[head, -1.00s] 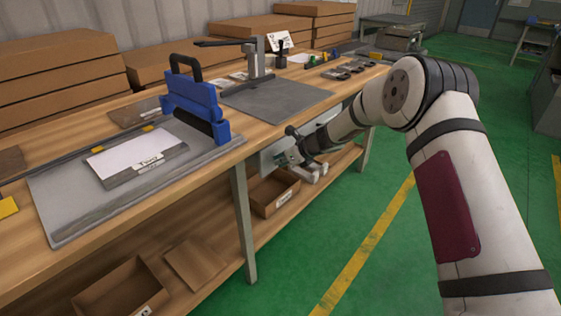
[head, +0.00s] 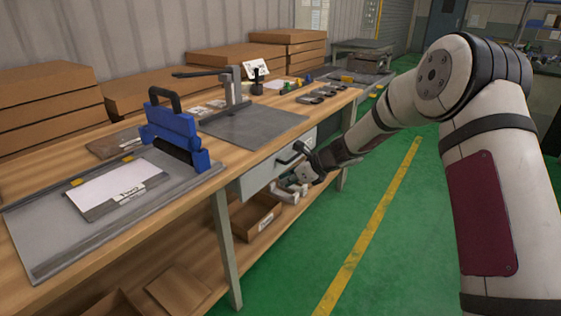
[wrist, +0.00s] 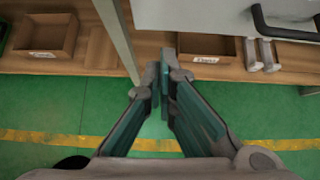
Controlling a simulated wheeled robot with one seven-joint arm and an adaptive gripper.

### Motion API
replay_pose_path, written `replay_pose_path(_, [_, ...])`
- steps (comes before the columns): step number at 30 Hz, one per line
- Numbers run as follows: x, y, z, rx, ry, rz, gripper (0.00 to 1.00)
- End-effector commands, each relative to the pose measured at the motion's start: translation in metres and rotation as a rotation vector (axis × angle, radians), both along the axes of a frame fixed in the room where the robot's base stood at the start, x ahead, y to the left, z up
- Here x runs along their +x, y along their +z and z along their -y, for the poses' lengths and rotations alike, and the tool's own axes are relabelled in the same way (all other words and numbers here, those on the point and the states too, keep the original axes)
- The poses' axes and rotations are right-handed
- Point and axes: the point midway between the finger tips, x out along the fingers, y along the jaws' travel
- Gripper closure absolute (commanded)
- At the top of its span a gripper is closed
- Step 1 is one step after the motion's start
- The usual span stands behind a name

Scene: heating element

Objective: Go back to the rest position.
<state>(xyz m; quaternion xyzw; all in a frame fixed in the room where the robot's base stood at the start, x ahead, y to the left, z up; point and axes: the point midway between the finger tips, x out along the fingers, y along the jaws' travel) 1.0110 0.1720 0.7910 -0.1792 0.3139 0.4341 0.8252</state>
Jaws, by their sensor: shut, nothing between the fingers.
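In the head view my gripper (head: 302,182) is in front of the workbench, close to the grey drawer (head: 262,178) with a dark handle under the tabletop. The drawer's front and black handle also show at the upper right of the wrist view (wrist: 205,14). The gripper seems apart from the handle. My arm reaches in from the right of the head view. The fingertips are small and hard to make out there.
Cardboard boxes (head: 40,112) line the back. Open trays (head: 252,218) sit on the lower shelf. A table leg (head: 225,250) stands near. Green floor is free to the right.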

Motion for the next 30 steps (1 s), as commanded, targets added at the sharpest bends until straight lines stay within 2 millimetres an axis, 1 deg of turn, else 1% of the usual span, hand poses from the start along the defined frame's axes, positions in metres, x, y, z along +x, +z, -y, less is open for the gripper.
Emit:
replay_pose_path(1, [-0.005, 0.013, -0.001, -0.018, 0.033, 0.025, 1.00])
replay_pose_path(2, [-0.010, 0.021, -0.001, -0.032, 0.063, 0.042, 1.00])
replay_pose_path(5, [-0.034, 0.054, -0.001, -0.103, 0.191, 0.117, 1.00])
replay_pose_path(6, [-0.047, 0.069, -0.001, -0.137, 0.253, 0.150, 1.00])
replay_pose_path(8, [-0.068, 0.090, 0.000, -0.191, 0.349, 0.200, 1.00])
replay_pose_path(9, [-0.082, 0.102, 0.002, -0.228, 0.412, 0.231, 1.00])
replay_pose_path(11, [-0.105, 0.119, 0.005, -0.281, 0.505, 0.275, 1.00])
replay_pose_path(12, [-0.121, 0.130, 0.008, -0.317, 0.567, 0.303, 1.00])
replay_pose_path(14, [-0.145, 0.144, 0.012, -0.369, 0.657, 0.341, 1.00])
replay_pose_path(15, [-0.161, 0.153, 0.016, -0.404, 0.717, 0.365, 1.00])
replay_pose_path(17, [-0.186, 0.165, 0.022, -0.456, 0.807, 0.398, 1.00])
replay_pose_path(18, [-0.203, 0.172, 0.027, -0.489, 0.866, 0.418, 1.00])
replay_pose_path(19, [-0.216, 0.177, 0.031, -0.516, 0.910, 0.433, 1.00])
replay_pose_path(20, [-0.229, 0.181, 0.035, -0.540, 0.953, 0.445, 1.00])
replay_pose_path(21, [-0.246, 0.186, 0.041, -0.573, 1.010, 0.460, 1.00])
replay_pose_path(23, [-0.273, 0.193, 0.049, -0.621, 1.096, 0.482, 1.00])
replay_pose_path(24, [-0.290, 0.197, 0.056, -0.653, 1.151, 0.494, 1.00])
replay_pose_path(26, [-0.316, 0.201, 0.066, -0.698, 1.236, 0.510, 1.00])
replay_pose_path(27, [-0.334, 0.204, 0.073, -0.728, 1.291, 0.519, 1.00])
replay_pose_path(29, [-0.360, 0.206, 0.084, -0.769, 1.371, 0.528, 1.00])
replay_pose_path(30, [-0.377, 0.206, 0.092, -0.796, 1.425, 0.531, 1.00])
